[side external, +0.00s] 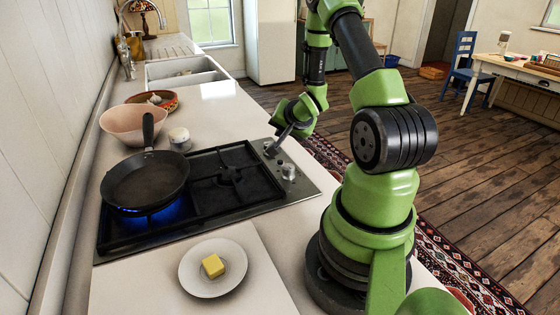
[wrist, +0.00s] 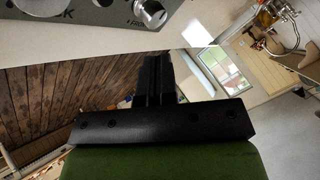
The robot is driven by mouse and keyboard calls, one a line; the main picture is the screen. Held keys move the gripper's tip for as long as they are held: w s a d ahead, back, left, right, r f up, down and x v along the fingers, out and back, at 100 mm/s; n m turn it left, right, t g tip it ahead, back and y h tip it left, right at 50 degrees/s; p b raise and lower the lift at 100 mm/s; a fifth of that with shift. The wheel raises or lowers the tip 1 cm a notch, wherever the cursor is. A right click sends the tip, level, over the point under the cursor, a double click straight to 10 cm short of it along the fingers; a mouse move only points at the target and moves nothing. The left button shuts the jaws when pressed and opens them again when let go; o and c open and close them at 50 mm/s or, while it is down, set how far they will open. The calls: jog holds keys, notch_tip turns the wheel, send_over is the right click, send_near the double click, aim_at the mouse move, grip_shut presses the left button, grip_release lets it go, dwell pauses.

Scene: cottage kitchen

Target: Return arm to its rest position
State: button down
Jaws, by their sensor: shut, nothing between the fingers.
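My green arm stands at the right of the counter in the side view, bent at the elbow. My gripper (side external: 272,150) points down and to the left beside the knobs at the right edge of the hob. In the wrist view its dark fingers (wrist: 154,60) are together with nothing between them. A hob knob (wrist: 150,12) shows beyond the fingertips there, apart from them in that picture. In the side view I cannot tell whether the fingertips touch a knob (side external: 288,171).
A black frying pan (side external: 145,183) sits over a blue flame on the gas hob (side external: 245,200). A white plate (side external: 236,262) holds yellow butter (side external: 213,265). A pink bowl (side external: 133,124), a patterned bowl (side external: 165,103) and a small jar (side external: 180,140) stand behind. A sink (side external: 185,75) lies farther back.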

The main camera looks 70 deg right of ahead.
dwell(0.3)
jog(key=w+a+r+n+y, duration=0.25)
jog(key=a+r+n, duration=0.35)
jog(key=a+r, duration=0.9)
jog(key=s+a+r+n+y, duration=0.2)
jog(key=s+a+r+n, duration=0.1)
jog(key=a, duration=0.4)
jog(key=s+a+r+n+y, duration=0.3)
jog(key=s+a+r, duration=0.1)
jog(key=s+a, duration=0.4)
jog(key=shift+s+a+r+n, duration=0.25)
jog(key=shift+s+r+n, duration=0.05)
jog(key=shift+r+n, duration=0.1)
